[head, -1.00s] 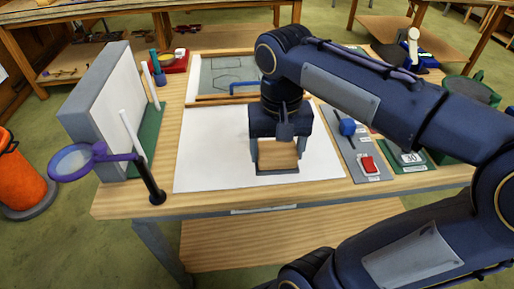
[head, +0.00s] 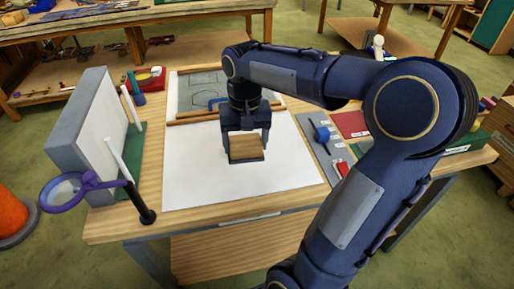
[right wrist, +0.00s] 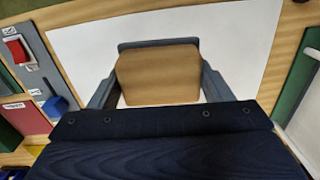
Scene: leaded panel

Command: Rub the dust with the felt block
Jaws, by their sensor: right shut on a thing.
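My right gripper (head: 246,150) is shut on the felt block (head: 246,146), a tan wood-topped block with a dark grey underside. In the right wrist view the block (right wrist: 158,75) sits between the two grey fingers. The block is over the back middle part of a large white sheet (head: 205,180) on the bench. I cannot tell whether its underside touches the sheet. No dust can be made out on the visible white surface; the part under the block is hidden. My left gripper is not in view.
Behind the sheet lies a grey panel with a line drawing (head: 195,90), with wooden strips along its edge. On the left stand a grey-framed upright board (head: 90,130) and a purple-ringed magnifier (head: 70,190).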

